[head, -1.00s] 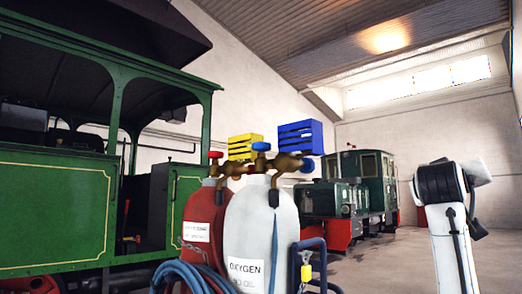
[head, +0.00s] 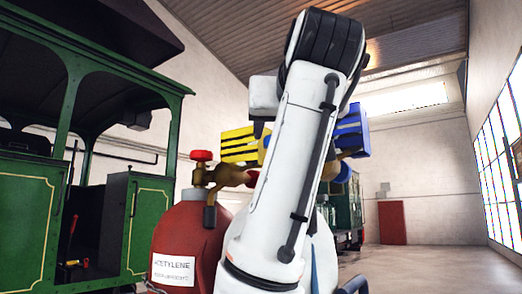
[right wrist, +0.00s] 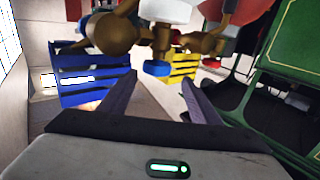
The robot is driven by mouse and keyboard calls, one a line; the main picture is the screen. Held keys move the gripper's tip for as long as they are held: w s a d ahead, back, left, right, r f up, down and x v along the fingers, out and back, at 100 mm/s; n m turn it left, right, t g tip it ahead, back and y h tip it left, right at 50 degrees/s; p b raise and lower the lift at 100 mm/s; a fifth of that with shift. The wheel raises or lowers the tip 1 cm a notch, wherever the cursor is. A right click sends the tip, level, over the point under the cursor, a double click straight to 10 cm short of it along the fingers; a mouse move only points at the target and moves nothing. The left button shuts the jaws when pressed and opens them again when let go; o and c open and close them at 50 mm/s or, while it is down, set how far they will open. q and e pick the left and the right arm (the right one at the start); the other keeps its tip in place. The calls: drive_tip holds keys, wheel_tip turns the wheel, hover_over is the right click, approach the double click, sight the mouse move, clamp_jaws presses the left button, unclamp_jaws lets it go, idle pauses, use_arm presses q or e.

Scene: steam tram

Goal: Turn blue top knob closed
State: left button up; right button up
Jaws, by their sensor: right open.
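The blue top knob (right wrist: 157,68) shows in the right wrist view, which looks upside down. It sits on the brass valve (right wrist: 161,38) of the white oxygen bottle (right wrist: 168,9). My right gripper (right wrist: 156,88) is open, with one finger to each side of the knob's line; the knob appears just beyond the fingertips, and I see no contact. In the head view my right arm covers most of the oxygen bottle (head: 233,244) and its valve, and the right fingertips are hidden. My left gripper is not in view.
The red acetylene bottle (head: 186,236) with its red knob (head: 202,155) stands close on the left. A green locomotive (head: 32,215) is further left. A yellow crate (head: 238,145) and a blue crate (head: 351,130) are behind. Open floor (head: 420,262) lies to the right.

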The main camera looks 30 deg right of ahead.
drive_tip(key=p+x, duration=0.1)
drive_tip(key=x, duration=0.3)
drive_tip(key=p+x, duration=0.1)
drive_tip(key=x, duration=0.2)
drive_tip(key=shift+s+d+r+p, duration=0.15)
drive_tip(key=shift+d+r+p, duration=0.15)
drive_tip(key=shift+r, duration=0.05)
drive_tip(key=shift+w+d, duration=0.25)
drive_tip(key=shift+w, duration=0.3)
drive_tip(key=shift+w+d+f, duration=0.1)
drive_tip(key=shift+w, duration=0.05)
drive_tip(key=c, duration=0.8)
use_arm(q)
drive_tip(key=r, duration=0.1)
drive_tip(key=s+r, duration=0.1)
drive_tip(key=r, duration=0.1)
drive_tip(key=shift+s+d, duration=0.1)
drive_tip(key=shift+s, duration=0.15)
use_arm(e)
drive_tip(key=shift+o, duration=0.2)
